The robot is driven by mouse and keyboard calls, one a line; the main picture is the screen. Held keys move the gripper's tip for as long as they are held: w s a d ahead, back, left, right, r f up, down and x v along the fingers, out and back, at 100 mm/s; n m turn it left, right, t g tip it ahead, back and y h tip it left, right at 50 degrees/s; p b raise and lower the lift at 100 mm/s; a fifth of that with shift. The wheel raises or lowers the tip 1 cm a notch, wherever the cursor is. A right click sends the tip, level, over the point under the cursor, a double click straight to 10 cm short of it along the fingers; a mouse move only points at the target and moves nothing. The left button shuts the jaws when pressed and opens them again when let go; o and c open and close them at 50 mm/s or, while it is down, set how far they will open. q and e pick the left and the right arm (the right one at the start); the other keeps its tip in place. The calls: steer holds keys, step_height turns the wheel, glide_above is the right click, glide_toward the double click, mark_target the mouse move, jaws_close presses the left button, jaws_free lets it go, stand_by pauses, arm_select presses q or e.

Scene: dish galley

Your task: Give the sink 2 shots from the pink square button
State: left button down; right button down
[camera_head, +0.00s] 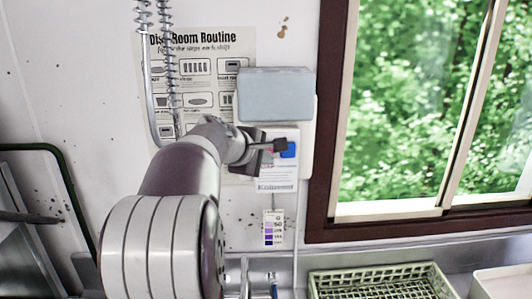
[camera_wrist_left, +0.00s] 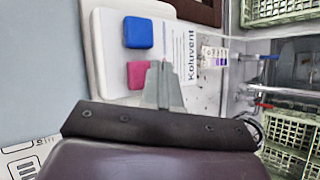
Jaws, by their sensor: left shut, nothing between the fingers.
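The pink square button (camera_wrist_left: 137,72) sits on a white dispenser panel (camera_wrist_left: 108,60) in the left wrist view, beside a blue square button (camera_wrist_left: 138,32). In the head view the blue button (camera_head: 289,150) shows just past my fingers, while the pink one is mostly hidden behind my gripper. My left gripper (camera_head: 279,145) is shut and empty in front of the panel. In the left wrist view its fingertips (camera_wrist_left: 162,68) overlap the pink button's right edge; I cannot tell whether they touch it. The sink area shows below, with metal taps (camera_head: 260,276). My right gripper is not in view.
A grey-blue box (camera_head: 275,95) juts out above the buttons. A label reading "Koluvent" (camera_wrist_left: 190,50) is beside them. A routine poster (camera_head: 215,65) hangs on the wall behind my arm. A window (camera_head: 420,110) is at right, and a green rack (camera_head: 380,283) below it.

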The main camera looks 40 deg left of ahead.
arm_select(q)
steer(key=shift+w+a, duration=0.1)
stand_by(0.3)
steer(key=shift+w+a, duration=0.2)
steer(key=shift+w, duration=0.05)
steer(key=shift+w+a+r+p, duration=0.1)
steer(key=shift+w+a+p, duration=0.3)
steer(key=shift+w+a, duration=0.15)
stand_by(1.2)
steer(key=shift+d, duration=0.1)
steer(key=shift+s+d+b, duration=0.6)
steer(key=shift+s+d, duration=0.05)
steer(key=shift+s, duration=0.2)
stand_by(0.3)
